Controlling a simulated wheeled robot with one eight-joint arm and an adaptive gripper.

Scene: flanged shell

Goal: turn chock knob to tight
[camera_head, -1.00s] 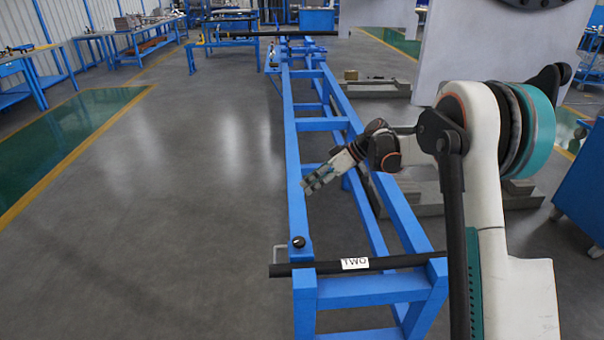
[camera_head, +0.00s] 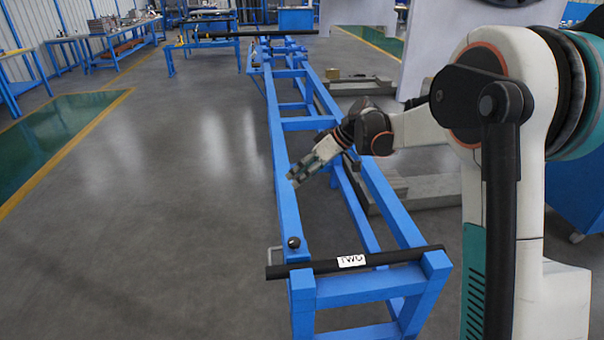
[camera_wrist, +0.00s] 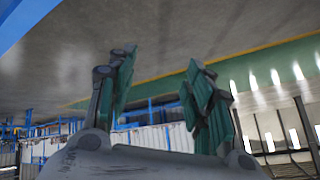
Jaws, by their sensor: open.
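The black chock knob (camera_head: 294,243) stands on the near left corner of the blue frame (camera_head: 283,215), beside a black bar labelled "TWO" (camera_head: 352,261). My gripper (camera_head: 293,181) is above the frame's left rail, farther back than the knob and apart from it. In the wrist view my gripper (camera_wrist: 160,85) shows two green-padded fingers spread apart with nothing between them. The knob is not visible in the wrist view. I cannot tell which way the knob is turned.
A small grey bracket (camera_head: 275,256) sits left of the knob. Large pale panels (camera_head: 362,50) stand behind my arm. A blue cabinet (camera_head: 580,195) is at the right. The grey floor (camera_head: 180,220) left of the frame is clear.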

